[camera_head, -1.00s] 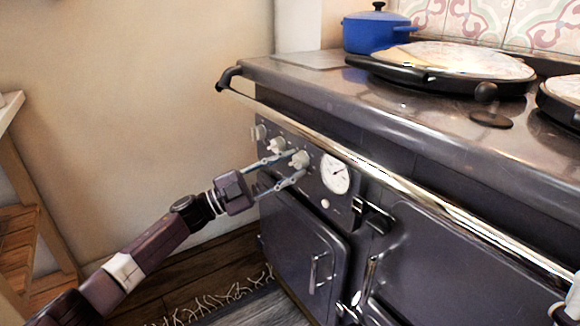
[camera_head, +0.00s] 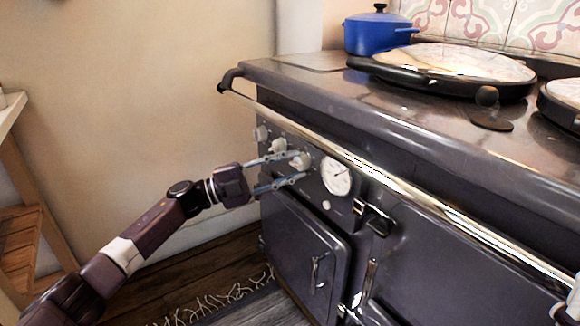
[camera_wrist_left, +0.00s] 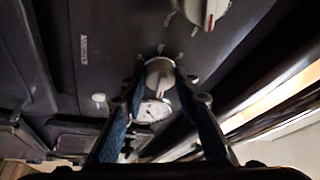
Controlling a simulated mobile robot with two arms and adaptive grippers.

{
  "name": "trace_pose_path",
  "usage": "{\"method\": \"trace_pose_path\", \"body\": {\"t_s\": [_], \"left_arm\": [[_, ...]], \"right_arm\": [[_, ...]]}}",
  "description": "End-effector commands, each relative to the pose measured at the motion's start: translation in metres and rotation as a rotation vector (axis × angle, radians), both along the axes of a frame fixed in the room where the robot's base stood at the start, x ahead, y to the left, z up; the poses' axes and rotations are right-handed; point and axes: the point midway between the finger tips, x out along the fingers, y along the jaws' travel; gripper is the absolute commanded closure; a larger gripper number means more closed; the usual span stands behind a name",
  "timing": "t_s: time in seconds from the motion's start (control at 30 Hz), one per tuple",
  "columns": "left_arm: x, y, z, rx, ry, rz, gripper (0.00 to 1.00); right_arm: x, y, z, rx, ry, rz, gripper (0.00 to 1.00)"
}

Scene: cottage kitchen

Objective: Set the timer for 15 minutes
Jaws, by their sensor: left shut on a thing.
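The stove's front panel carries several pale round knobs and a white dial gauge (camera_head: 336,175). My left gripper (camera_head: 301,167) is at the knob nearest the gauge (camera_head: 302,161). In the left wrist view, the same knob (camera_wrist_left: 159,74) sits between the two blue-grey fingers of my left gripper (camera_wrist_left: 160,88), which are shut on it. The knob has a red mark on its face. Another knob (camera_wrist_left: 205,10) with a red mark is at the top of that view. The panel markings are too small to read.
A chrome rail (camera_head: 400,195) runs along the stove front, above and right of the knobs. Oven doors (camera_head: 303,250) lie below the panel. A blue pot (camera_head: 375,35) stands on the stove top. A wooden shelf (camera_head: 20,235) is at the left.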

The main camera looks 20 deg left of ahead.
Motion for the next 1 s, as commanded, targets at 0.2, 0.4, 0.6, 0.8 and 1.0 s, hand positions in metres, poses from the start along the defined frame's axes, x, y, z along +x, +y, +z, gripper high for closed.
{"method": "trace_pose_path", "body": {"t_s": [0.2,0.4,0.6,0.8,1.0], "left_arm": [[0.000,-0.001,-0.002,0.002,0.002,-0.001,0.64],[0.000,0.000,-0.001,0.000,0.001,-0.001,0.54],[-0.001,0.002,-0.001,-0.001,0.002,0.000,0.54],[-0.014,0.023,-0.008,0.003,0.004,0.002,0.54],[-0.037,0.060,-0.017,0.002,0.006,0.003,0.54]], "right_arm": [[0.000,0.000,0.000,0.000,0.000,0.000,1.00],[0.000,0.000,0.000,0.000,0.000,0.000,1.00],[0.000,-0.001,0.000,0.001,-0.001,-0.001,1.00],[0.000,0.000,0.000,0.001,-0.001,-0.001,1.00],[0.000,0.000,0.000,0.000,0.000,0.000,1.00]]}}
